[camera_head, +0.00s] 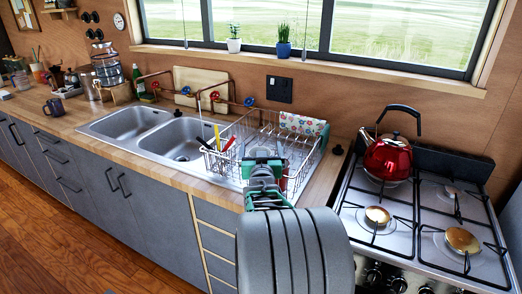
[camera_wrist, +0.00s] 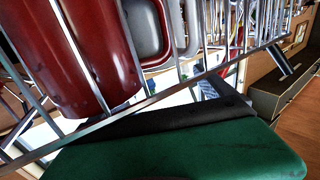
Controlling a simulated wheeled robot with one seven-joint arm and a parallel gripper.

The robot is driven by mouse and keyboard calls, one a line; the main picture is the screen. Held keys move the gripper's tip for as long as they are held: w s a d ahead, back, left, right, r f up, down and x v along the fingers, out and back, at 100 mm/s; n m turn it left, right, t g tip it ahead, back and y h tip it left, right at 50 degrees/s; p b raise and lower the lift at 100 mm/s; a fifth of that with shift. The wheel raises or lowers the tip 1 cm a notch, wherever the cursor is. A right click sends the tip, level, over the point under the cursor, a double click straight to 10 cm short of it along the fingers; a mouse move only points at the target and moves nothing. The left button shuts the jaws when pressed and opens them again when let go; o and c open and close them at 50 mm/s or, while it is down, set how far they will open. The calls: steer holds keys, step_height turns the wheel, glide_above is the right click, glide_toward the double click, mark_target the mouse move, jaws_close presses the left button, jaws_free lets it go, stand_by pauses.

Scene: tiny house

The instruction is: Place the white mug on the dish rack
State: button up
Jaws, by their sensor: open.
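The wire dish rack (camera_head: 300,150) stands on the counter right of the sink; its bars cross close in front of the camera in the wrist view (camera_wrist: 150,100). My gripper (camera_head: 263,165) is open at the rack's front side, with one green finger showing large in the wrist view. I cannot make out a white mug for certain. A small pale and red shape shows in the rack just beyond my gripper, partly hidden by it. In the wrist view a dark red rounded thing (camera_wrist: 85,60) and a pale-rimmed dish (camera_wrist: 150,30) are behind the bars.
The double sink (camera_head: 165,135) lies left of the rack. A red kettle (camera_head: 388,158) sits on the stove (camera_head: 430,215) at right. A dark mug (camera_head: 54,107) stands far left on the counter. A floral cloth-like item (camera_head: 302,124) is at the rack's back.

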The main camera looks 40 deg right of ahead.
steer(key=v, duration=1.2)
steer(key=shift+r+p, duration=0.3)
steer(key=shift+r, duration=0.1)
steer(key=shift+c, duration=0.2)
stand_by(1.2)
